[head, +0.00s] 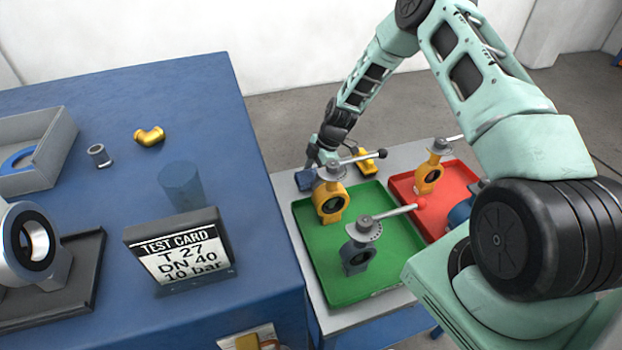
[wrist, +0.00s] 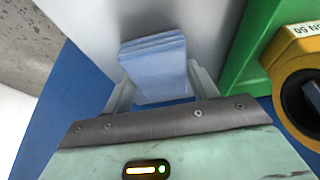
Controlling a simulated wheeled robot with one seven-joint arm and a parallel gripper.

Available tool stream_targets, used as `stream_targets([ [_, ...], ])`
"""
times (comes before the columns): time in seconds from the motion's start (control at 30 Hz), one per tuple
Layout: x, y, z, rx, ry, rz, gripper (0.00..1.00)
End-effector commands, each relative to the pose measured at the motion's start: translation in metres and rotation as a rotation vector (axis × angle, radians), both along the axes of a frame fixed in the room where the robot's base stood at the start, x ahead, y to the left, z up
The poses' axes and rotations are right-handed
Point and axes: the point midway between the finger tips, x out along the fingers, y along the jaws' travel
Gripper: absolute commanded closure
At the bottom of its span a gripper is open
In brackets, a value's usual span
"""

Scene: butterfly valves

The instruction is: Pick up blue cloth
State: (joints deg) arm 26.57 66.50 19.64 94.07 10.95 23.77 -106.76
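The blue cloth (wrist: 153,66) is a folded pad, lighter blue in the wrist view, lying on the grey table top at its far left corner. In the head view it shows as a small dark blue patch (head: 305,180). My gripper (wrist: 163,88) is over the cloth, with one finger along each side of it. The fingers are spread, and the cloth's near edge lies between them. Whether the fingers touch its sides is hard to tell. In the head view my gripper (head: 322,152) is partly hidden behind the yellow valve.
A green tray (head: 372,286) with a yellow valve (head: 330,199) and a grey valve (head: 357,256) is close to the cloth. A red tray (head: 405,188) and a yellow item (head: 367,165) are nearby. The blue workbench (head: 225,130) stands left.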

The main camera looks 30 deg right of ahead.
Motion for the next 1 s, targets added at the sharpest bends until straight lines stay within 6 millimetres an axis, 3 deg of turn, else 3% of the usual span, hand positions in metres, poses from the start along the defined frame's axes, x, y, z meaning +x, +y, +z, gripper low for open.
stream_targets([
  [0.53, 0.001, -0.001, 0.012, -0.002, -0.003, 0.0, 0.64],
  [1.0, 0.001, -0.001, 0.092, -0.002, -0.003, 0.0, 0.64],
])
